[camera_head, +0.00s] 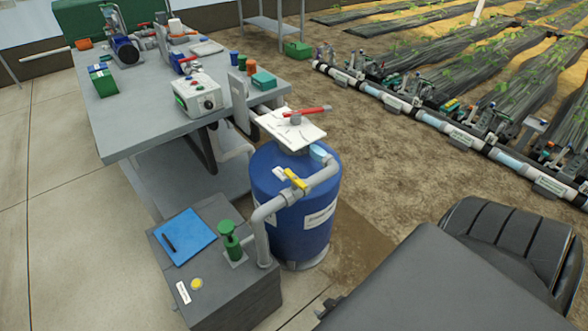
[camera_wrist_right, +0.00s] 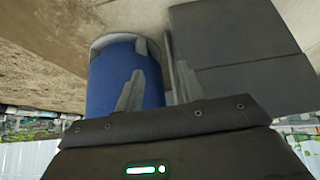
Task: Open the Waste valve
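No label in view can be read as Waste, so I cannot tell which valve it is. A yellow valve handle (camera_head: 295,179) sits on the grey pipe (camera_head: 268,211) beside the blue drum (camera_head: 298,205). A red lever (camera_head: 306,112) lies over the white panel (camera_head: 291,127) above the drum. My right gripper (camera_wrist_right: 156,88) is open and empty in the right wrist view, its fingers pointing toward the drum (camera_wrist_right: 125,75), which appears upside down. In the head view my dark right arm fills the lower right, and its fingers are not clearly seen. My left gripper is not in view.
A grey box (camera_head: 213,290) with a blue clipboard (camera_head: 184,237) and a green pump (camera_head: 231,240) stands left of the drum. A grey workbench (camera_head: 140,135) with a control box (camera_head: 197,95) is behind. Bare soil (camera_head: 380,165) lies right of the drum.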

